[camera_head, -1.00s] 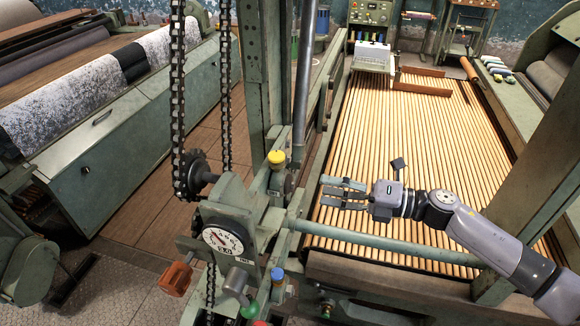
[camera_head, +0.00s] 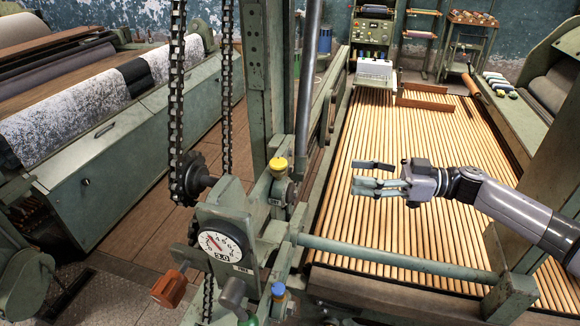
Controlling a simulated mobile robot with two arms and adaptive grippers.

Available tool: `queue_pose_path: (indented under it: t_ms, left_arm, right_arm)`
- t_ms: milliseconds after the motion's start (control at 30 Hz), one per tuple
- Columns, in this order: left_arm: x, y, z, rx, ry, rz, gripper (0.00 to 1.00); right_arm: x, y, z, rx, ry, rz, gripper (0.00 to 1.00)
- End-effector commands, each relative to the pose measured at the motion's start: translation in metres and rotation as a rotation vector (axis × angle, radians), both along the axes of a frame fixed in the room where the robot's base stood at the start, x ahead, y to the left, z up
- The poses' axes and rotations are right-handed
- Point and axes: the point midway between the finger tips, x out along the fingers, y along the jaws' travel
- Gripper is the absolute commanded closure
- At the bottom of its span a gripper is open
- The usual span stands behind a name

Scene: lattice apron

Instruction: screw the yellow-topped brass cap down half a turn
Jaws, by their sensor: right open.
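The yellow-topped brass cap (camera_head: 278,165) stands upright on the green machine frame, left of the middle of the head view. My right gripper (camera_head: 358,176) is open and empty. It shows to the right of the cap, over the wooden slats, with its fingers pointing left toward the cap and a clear gap between them. My left gripper is not in view.
A blue-topped cap (camera_head: 278,291) and a dial (camera_head: 220,246) sit on the same machine, with an orange handle (camera_head: 168,288) at left. Chains (camera_head: 176,100) hang left of the post. A green rail (camera_head: 400,257) crosses below my gripper. The slatted apron (camera_head: 425,130) is largely clear.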

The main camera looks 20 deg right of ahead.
Motion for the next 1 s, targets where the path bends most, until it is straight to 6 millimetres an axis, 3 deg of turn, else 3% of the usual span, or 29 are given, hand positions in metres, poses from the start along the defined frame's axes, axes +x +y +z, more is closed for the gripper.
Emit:
queue_pose_path:
  t_ms: [600,800,1000]
  left_arm:
    - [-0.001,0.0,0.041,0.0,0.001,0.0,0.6]
    - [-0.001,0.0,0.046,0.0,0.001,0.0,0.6]
    - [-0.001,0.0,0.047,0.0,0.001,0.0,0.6]
  right_arm:
    - [0.058,0.116,0.005,0.001,-0.006,0.003,0.49]
    - [0.068,0.136,0.002,0.0,-0.004,0.002,0.49]
    - [0.071,0.141,0.001,-0.003,-0.005,0.001,0.49]
